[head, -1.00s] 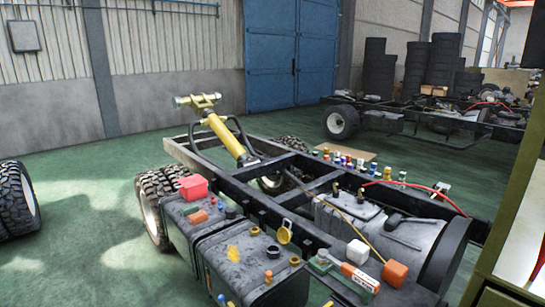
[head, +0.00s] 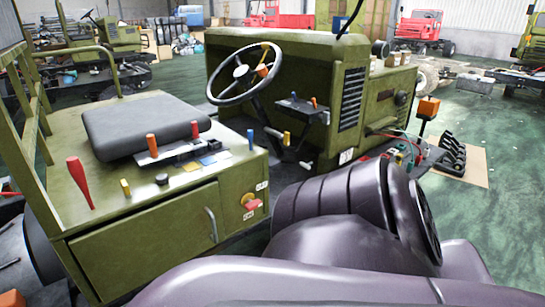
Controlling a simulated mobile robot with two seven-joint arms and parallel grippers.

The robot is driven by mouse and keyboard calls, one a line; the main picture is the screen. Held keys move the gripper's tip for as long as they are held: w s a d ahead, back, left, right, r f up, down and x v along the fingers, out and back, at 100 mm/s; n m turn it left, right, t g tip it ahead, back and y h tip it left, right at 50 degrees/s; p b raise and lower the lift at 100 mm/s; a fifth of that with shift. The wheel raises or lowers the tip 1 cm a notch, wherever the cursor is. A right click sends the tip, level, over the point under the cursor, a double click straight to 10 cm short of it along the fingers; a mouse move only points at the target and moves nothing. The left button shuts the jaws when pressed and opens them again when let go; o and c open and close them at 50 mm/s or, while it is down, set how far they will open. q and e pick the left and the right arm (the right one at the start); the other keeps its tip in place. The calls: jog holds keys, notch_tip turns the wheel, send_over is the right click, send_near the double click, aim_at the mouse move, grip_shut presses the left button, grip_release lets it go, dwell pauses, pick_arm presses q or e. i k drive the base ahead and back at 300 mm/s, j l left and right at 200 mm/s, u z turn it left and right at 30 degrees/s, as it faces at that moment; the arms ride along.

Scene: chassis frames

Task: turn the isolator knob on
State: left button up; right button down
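The isolator knob (head: 252,205), red on a yellow base, sits on the right end face of the green seat box (head: 150,245) in the head view. Small white labels are above right of it and below it; their writing is too small to read. I cannot tell the knob's setting for sure. A dark purple-grey arm link of mine fills the bottom and lower right of the view, close to the knob's right. Neither of my grippers is in view.
A silver door handle (head: 211,225) is left of the knob. A steering wheel (head: 243,72) stands behind. Green floor (head: 480,225) is open at right.

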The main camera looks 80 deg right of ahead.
aim_at(251, 204)
jog(key=k+z, duration=0.1)
jog(key=z, duration=2.2)
jog(key=i+l+u, duration=0.15)
jog(key=u, duration=0.2)
jog(key=i+l+u, duration=0.15)
jog(key=u, duration=0.25)
jog(key=i+l+u, duration=0.1)
jog(key=l+u, duration=0.25)
jog(key=j, duration=0.1)
